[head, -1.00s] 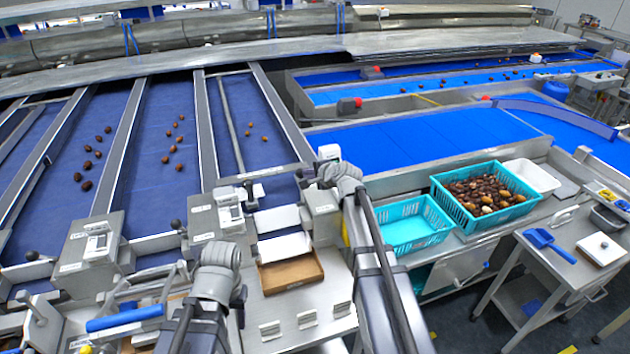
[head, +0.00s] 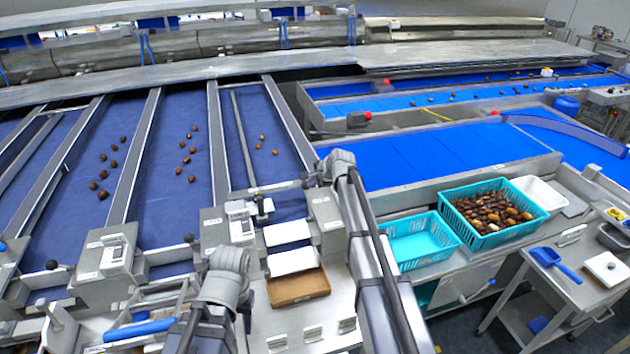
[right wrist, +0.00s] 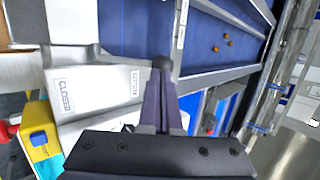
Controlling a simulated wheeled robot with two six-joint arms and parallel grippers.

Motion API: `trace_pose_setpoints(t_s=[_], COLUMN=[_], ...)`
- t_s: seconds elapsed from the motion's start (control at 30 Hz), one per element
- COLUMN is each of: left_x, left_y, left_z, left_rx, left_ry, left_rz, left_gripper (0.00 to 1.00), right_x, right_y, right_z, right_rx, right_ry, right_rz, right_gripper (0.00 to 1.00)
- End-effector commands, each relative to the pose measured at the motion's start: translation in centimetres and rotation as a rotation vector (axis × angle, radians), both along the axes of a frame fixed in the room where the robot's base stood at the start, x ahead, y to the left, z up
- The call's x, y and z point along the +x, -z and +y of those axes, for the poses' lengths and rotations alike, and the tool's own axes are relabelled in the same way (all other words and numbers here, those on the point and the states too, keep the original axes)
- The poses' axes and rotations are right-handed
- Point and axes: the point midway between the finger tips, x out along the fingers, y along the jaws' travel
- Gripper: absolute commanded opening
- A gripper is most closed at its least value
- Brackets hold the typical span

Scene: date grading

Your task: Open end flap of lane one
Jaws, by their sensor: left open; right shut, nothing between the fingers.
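My right gripper (head: 314,180) is shut and empty at the near end of the rightmost dark-blue lane (head: 258,130). In the right wrist view its dark fingers (right wrist: 161,105) point at a black ball knob (right wrist: 162,64); I cannot tell whether they touch it. Beside the knob a pale grey housing (right wrist: 95,95) carries a "CLOSED" label and a second label. The lane's end flap cannot be made out clearly. My left gripper (head: 244,298) is low at the front, mostly hidden by its own wrist, and apart from the lane end.
Pale plates (head: 292,260) slope to a brown tray (head: 299,288) below the lane. Neighbouring lanes have black knobs (head: 188,238) and housings (head: 108,250). An empty turquoise crate (head: 405,226) and a date-filled one (head: 460,232) stand right. Several dates lie on the lanes.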

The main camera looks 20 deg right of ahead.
Motion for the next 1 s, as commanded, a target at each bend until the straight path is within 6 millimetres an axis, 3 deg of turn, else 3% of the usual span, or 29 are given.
trace_pose_setpoints(t_s=[0.03,0.27,0.73,1.0], left_x=[0.0,0.0,0.0,0.0], left_y=[-0.7,0.0,-0.2,-2.3], left_z=[0.0,0.0,0.0,0.0], left_rx=[0.000,0.000,0.000,0.000], left_ry=[-0.001,-0.001,-0.001,0.001], left_rz=[0.000,0.000,0.000,0.001], left_gripper=[0.50,0.50,0.50,0.50], right_x=[1.3,2.6,2.5,1.3], right_y=[-0.2,0.9,0.6,-1.6], right_z=[0.0,0.1,0.1,-0.5], right_rx=[-0.002,-0.003,-0.003,-0.003], right_ry=[-0.001,0.001,0.001,0.001], right_rz=[0.033,0.061,0.058,0.058], right_gripper=[0.00,0.00,0.00,0.00])
